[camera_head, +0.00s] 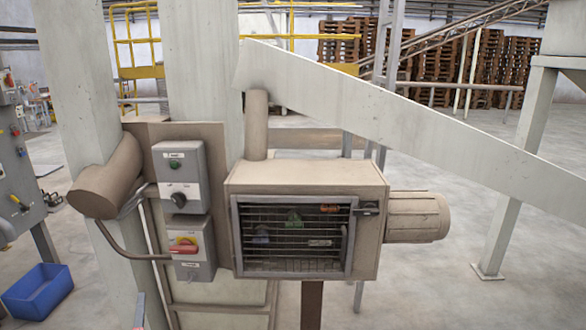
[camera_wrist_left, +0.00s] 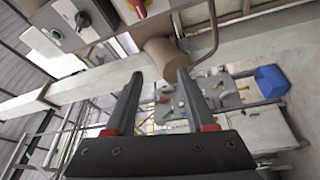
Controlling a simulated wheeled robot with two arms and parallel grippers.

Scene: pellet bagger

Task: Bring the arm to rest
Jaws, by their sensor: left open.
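My left gripper (camera_wrist_left: 160,76) shows in the left wrist view with its two dark fingers apart and nothing between them. Beyond the fingertips is a brown cylinder, with a grey control box (camera_wrist_left: 75,18) at upper left. In the head view only a small grey and pink tip, which looks like part of my left gripper (camera_head: 138,312), shows at the bottom edge, below and left of the control boxes. My right gripper is in neither view.
The machine has a start box (camera_head: 182,176), a red-handled switch (camera_head: 185,247), a caged housing (camera_head: 300,175) and a motor (camera_head: 417,217). A blue bin (camera_head: 38,292) stands on the floor at left. A sloping beam (camera_head: 400,125) crosses above. The floor at right is mostly clear.

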